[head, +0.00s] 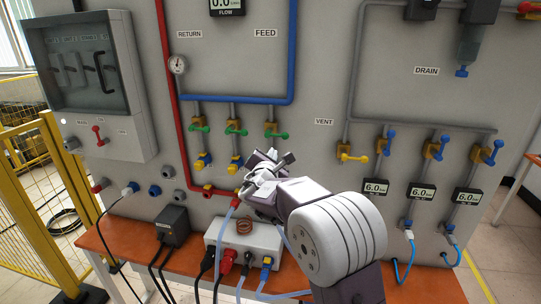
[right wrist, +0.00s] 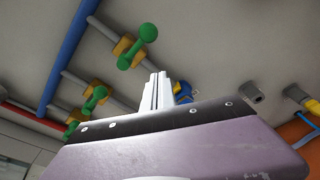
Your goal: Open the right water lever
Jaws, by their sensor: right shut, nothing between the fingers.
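Three green water levers sit on brass valves in a row below the blue feed pipe. In the head view they are the left one (head: 200,128), the middle one (head: 237,132) and the right one (head: 277,135); each handle points sideways across its upright pipe. My right gripper (head: 283,158) is shut and empty, just below the right green lever and apart from it. In the right wrist view the shut fingers (right wrist: 158,90) point up toward the nearest green lever (right wrist: 138,45), with a gap between. My left gripper is not in view.
A yellow vent lever (head: 352,158) and several blue drain levers (head: 438,151) are to the right. A red pipe (head: 170,115) runs down the left. Below, an orange table (head: 130,240) carries a white heater box (head: 262,237) with a copper coil and cables.

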